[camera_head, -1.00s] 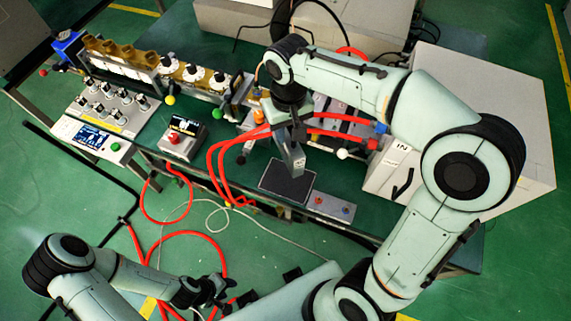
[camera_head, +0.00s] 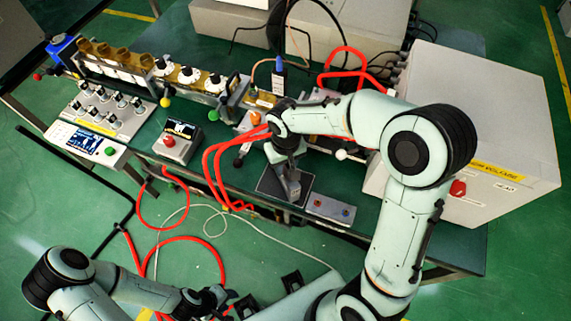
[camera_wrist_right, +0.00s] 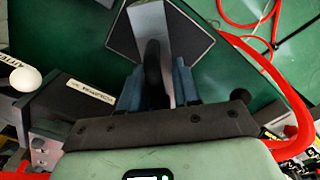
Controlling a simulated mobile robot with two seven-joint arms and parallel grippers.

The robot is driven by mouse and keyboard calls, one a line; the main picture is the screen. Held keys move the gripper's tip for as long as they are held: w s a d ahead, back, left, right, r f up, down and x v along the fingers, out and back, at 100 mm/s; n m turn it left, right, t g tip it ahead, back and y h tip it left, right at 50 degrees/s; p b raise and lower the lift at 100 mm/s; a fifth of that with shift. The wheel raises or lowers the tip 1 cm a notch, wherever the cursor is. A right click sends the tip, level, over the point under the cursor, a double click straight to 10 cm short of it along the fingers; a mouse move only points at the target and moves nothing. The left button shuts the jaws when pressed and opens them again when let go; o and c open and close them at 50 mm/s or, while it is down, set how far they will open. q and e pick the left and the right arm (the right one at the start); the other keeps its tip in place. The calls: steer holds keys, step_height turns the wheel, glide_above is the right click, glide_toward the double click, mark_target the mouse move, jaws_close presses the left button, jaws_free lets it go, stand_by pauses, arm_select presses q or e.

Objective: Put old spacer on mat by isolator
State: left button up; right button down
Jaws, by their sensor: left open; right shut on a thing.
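The old spacer (camera_head: 293,186) is a grey metal block, and my right gripper (camera_head: 287,168) is shut on it. In the right wrist view the spacer (camera_wrist_right: 149,24) extends from between the blue fingers (camera_wrist_right: 158,82). The dark square mat (camera_head: 268,188) lies at the bench's front edge, and it also shows in the right wrist view (camera_wrist_right: 190,38). The spacer is over the mat; I cannot tell whether it touches. A dark block with a small white label (camera_wrist_right: 90,92), perhaps the isolator, is beside the gripper. My left gripper (camera_head: 217,298) is open and empty, low at the front.
A metal plate with two coloured sockets (camera_head: 330,208) sits right of the mat. Red cables (camera_head: 213,170) loop just left of it. A small box with a red button (camera_head: 178,141) stands further left. A large grey cabinet (camera_head: 490,110) stands on the right.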

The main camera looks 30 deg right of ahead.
steer(key=shift+f, duration=0.1)
steer(key=shift+f, duration=0.15)
steer(key=c, duration=0.8)
jaws_free()
arm_select(q)
steer(key=shift+s+f, duration=0.1)
steer(key=shift+f, duration=0.05)
arm_select(e)
steer(key=shift+r, duration=0.4)
step_height(320, 180, up, 12)
steer(key=shift+f+p, duration=0.2)
steer(key=shift+p, duration=0.5)
arm_select(q)
steer(key=shift+w+r, duration=0.65)
steer(key=shift+r, duration=0.35)
